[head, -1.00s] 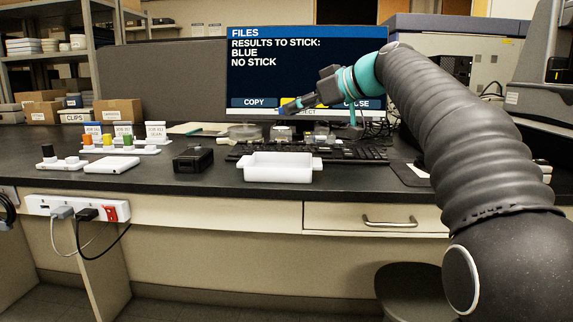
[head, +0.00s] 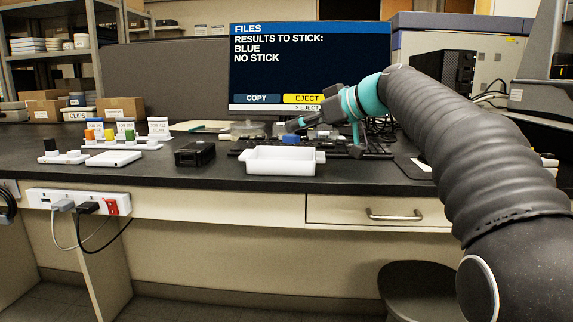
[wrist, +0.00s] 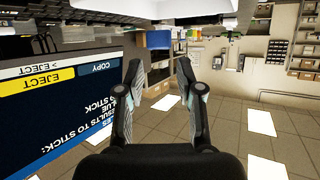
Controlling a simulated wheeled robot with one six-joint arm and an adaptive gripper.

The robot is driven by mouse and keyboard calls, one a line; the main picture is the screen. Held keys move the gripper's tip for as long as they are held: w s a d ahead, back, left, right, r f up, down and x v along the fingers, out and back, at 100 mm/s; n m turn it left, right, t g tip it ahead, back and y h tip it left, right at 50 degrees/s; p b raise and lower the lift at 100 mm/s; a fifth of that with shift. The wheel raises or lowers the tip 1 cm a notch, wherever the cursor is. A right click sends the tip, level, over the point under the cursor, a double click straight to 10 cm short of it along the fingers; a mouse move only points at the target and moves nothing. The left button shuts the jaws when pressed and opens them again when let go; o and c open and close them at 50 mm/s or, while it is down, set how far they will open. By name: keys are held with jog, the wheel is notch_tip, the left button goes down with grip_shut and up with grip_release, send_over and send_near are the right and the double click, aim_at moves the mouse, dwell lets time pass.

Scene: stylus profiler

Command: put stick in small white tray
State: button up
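The small white tray (head: 283,162) sits upright near the front edge of the black bench. A small blue piece (head: 291,139), perhaps the stick, shows just above the tray's back rim. I cannot tell whether it is inside the tray, behind it or in the air.
The monitor (head: 300,65) reads "BLUE, NO STICK". The keyboard (head: 240,146) lies behind the tray. A black box (head: 195,154) and a white flat block (head: 113,158) stand to the left. Orange, yellow and green sticks stand in a rack (head: 125,145). Bench is clear between the boxes.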

jog(key=shift+o, duration=0.5)
jog(key=v, duration=1.2)
jog(key=shift+a, duration=0.1)
jog(key=s+d+f+m+h, duration=0.2)
jog(key=s+f+m+h, duration=0.2)
jog(key=s+f, duration=0.6)
jog(key=s+d+f+m+g+h, duration=0.1)
jog(key=s+d+f+m+h, duration=0.2)
jog(key=s+f, duration=0.7)
jog(key=s+d+f+m+h, duration=0.2)
jog(key=s+f+m+h, duration=0.2)
jog(key=s+f, duration=0.6)
notch_tip(320, 180, down, 7)
jog(key=shift+s+d+f+m+g+h, duration=0.1)
jog(key=shift+s+d+m+g+h, duration=0.05)
jog(key=shift+m+g+h, duration=0.15)
